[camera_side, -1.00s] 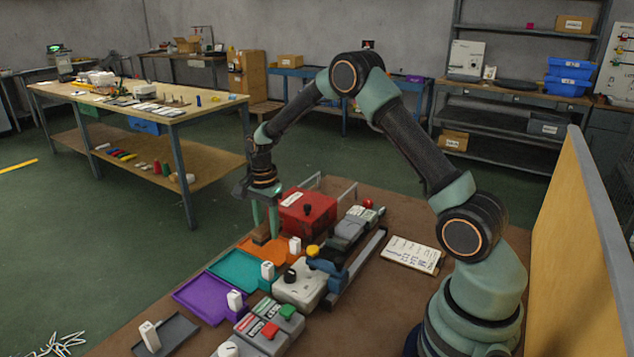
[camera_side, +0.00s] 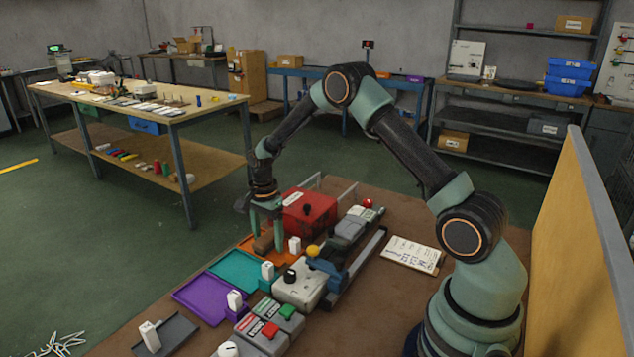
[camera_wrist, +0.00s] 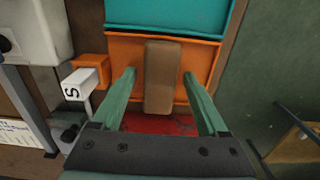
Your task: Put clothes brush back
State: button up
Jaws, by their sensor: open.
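The clothes brush, a brown block (camera_wrist: 162,78), lies in the orange tray (camera_wrist: 199,54) in the wrist view. It also shows in the side view (camera_side: 262,243), partly hidden by my fingers. My gripper (camera_wrist: 161,85) is open, with one green finger on each side of the brush. In the side view my gripper (camera_side: 265,235) points down at the orange tray (camera_side: 246,244). The fingertips are low, near the tray's level; I cannot tell whether they touch the brush.
The teal tray (camera_side: 236,268) and purple tray (camera_side: 205,300) stand in a row with the orange one. A white labelled block (camera_side: 295,244) stands beside the orange tray. A red box (camera_side: 310,212) is close to the right of my gripper. A grey machine (camera_side: 300,287) stands nearer.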

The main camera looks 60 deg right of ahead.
notch_tip(320, 180, up, 12)
jog(key=f, duration=0.1)
notch_tip(320, 180, up, 7)
jog(key=n+t, duration=0.1)
jog(key=n, duration=0.3)
send_over(267, 236)
jog(key=s+a, duration=0.3)
jog(key=s+a+r+n+t, duration=0.2)
jog(key=s+a+r+n, duration=0.1)
jog(key=s+n, duration=0.4)
jog(key=s+a+r+n+t, duration=0.2)
jog(key=s+a+r+n, duration=0.1)
jog(key=s+n, duration=0.4)
jog(key=s+a, duration=0.1)
jog(key=s, duration=0.1)
jog(key=shift+s+t, duration=0.3)
jog(key=shift+s, duration=0.1)
jog(key=shift+r, duration=0.1)
